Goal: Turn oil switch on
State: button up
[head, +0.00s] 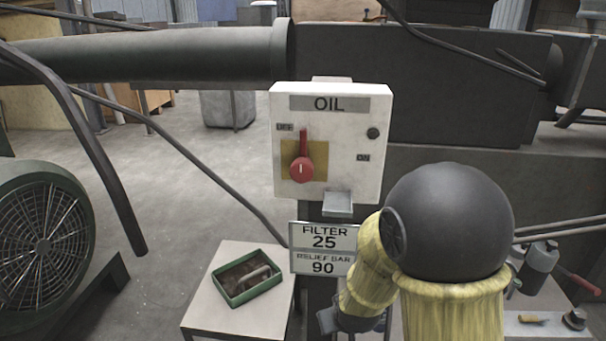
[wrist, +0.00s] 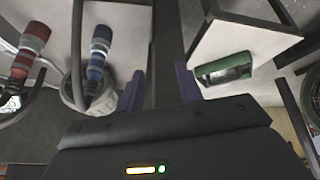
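The oil switch box (head: 350,119) is white with an "OIL" label at its top and stands in the middle of the head view. Its red rotary switch (head: 302,168) sits on a yellow plate, with the handle pointing straight up. A small label, seemingly "OFF", is at the handle's upper left, and "ON" is at the right. My gripper is below the box, mostly hidden by my yellow-sleeved arm in the head view. In the wrist view my gripper (wrist: 159,88) has its two purple fingers apart, with nothing between them. The switch is not in the wrist view.
A sign (head: 324,248) reading "FILTER 25, RELIEF BAR 90" hangs under the box. A small table (head: 228,318) holds a green tray (head: 225,294). A grey ledge (head: 338,204) juts from the box's lower front. A green-rimmed fan (head: 45,235) stands left.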

jog(key=s+d+r+m+g+p, duration=0.1)
jog(key=s+d+r+m+g, duration=0.2)
jog(key=s+d+r, duration=0.4)
jog(key=s+d, duration=0.1)
jog(key=s, duration=0.2)
jog(key=shift+s+d+h, duration=0.3)
jog(key=shift+s+d, duration=0.05)
jog(key=shift+s, duration=0.05)
jog(key=shift+w+r, duration=0.1)
